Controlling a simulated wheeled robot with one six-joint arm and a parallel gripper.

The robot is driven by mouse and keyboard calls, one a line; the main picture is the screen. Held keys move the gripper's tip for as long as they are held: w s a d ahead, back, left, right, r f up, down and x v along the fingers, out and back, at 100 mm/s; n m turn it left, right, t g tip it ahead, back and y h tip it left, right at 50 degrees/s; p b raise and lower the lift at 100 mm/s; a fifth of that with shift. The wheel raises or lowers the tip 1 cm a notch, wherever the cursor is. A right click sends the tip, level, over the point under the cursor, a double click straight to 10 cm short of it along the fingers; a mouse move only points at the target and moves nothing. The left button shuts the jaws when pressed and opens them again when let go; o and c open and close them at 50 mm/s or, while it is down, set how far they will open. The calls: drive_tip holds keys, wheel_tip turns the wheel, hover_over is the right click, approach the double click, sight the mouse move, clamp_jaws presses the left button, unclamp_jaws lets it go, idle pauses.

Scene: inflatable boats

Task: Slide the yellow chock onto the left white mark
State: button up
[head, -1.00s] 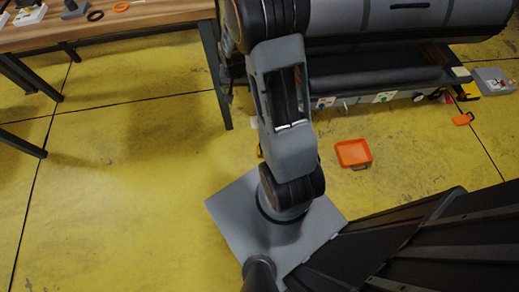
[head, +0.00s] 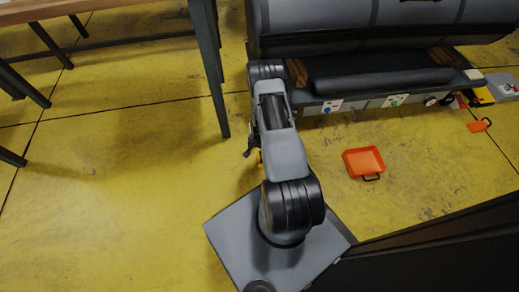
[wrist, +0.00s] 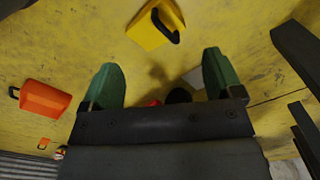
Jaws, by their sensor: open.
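The yellow chock (wrist: 150,28) with a black handle lies on the yellow floor at the top of the wrist view, ahead of my fingertips. In the head view only a small bit of yellow (head: 258,157) shows beside my arm, probably the chock. My gripper (wrist: 162,80) is open, its two green fingers apart with no object held. The chock is beyond the fingertips, apart from them. A pale patch (wrist: 194,77) shows on the floor beside the right finger, partly hidden; I cannot tell whether it is the left white mark. In the head view my arm hides most of the gripper.
A grey inflatable boat (head: 380,25) on a dark stand (head: 385,85) is ahead. Table legs (head: 208,75) stand at left. Left floor is open.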

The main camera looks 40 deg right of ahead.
wheel_tip(320, 180, down, 14)
drive_tip(key=b, duration=0.6)
drive_tip(key=shift+r, duration=0.15)
idle(0.4)
drive_tip(key=c, duration=1.1)
